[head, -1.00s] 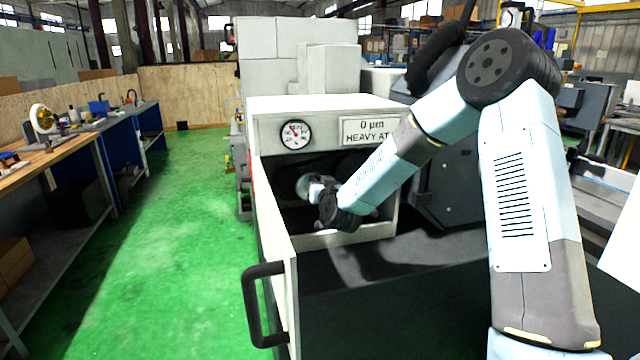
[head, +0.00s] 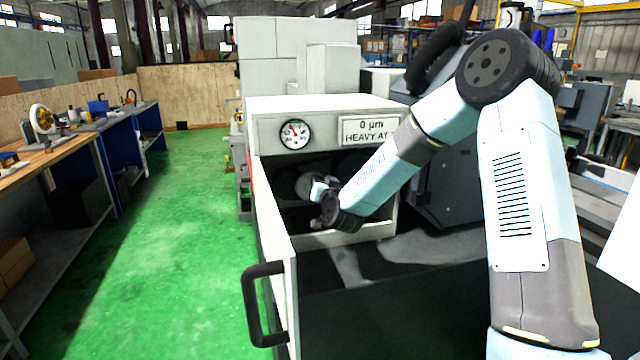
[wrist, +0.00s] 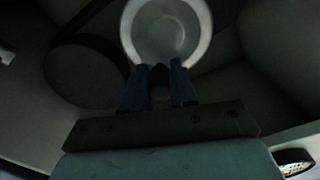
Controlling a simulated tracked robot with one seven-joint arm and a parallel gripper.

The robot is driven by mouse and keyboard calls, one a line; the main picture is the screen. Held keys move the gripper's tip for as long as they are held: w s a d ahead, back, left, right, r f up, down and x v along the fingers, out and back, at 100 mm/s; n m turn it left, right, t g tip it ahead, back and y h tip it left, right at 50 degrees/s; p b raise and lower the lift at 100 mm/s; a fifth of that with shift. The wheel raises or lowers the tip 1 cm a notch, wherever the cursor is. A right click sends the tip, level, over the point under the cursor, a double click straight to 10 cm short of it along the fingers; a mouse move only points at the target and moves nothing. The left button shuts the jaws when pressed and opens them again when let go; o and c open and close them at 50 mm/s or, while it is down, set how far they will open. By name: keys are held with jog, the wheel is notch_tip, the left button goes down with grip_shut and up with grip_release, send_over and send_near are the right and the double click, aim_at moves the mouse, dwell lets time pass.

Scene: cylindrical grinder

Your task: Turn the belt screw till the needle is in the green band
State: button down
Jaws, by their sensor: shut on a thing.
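The gauge (head: 295,134) is a round white dial on the machine's front panel. Its red needle points up and a little left, but the bands are too small to read. The gauge's edge also shows dark at the lower right of the wrist view (wrist: 294,161). My gripper (head: 318,188) is inside the dark opening below the panel. In the wrist view its two fingers (wrist: 159,74) are shut on a small dark thing, likely the belt screw (wrist: 158,86), mostly hidden between them. A pale round pulley-like part (wrist: 129,30) lies just beyond the fingertips.
A sign (head: 370,131) reads "0 µm" with partly covered words below. A dark disc (wrist: 85,76) is left of the fingers in the wrist view. The opening's walls are close around my gripper. An open white door (head: 278,240) with a black handle stands in front at left.

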jog(key=m, duration=0.1)
jog(key=f+m, duration=0.1)
jog(key=m, duration=0.1)
jog(key=d+m, duration=0.1)
jog(key=m, duration=0.1)
jog(key=shift+f, duration=0.35)
jog(key=shift+m, duration=0.3)
jog(key=c, duration=0.9)
grip_release()
jog(key=shift+w, duration=0.1)
jog(key=v, duration=1.3)
jog(key=shift+s, duration=0.35)
jog(key=shift+d, duration=0.1)
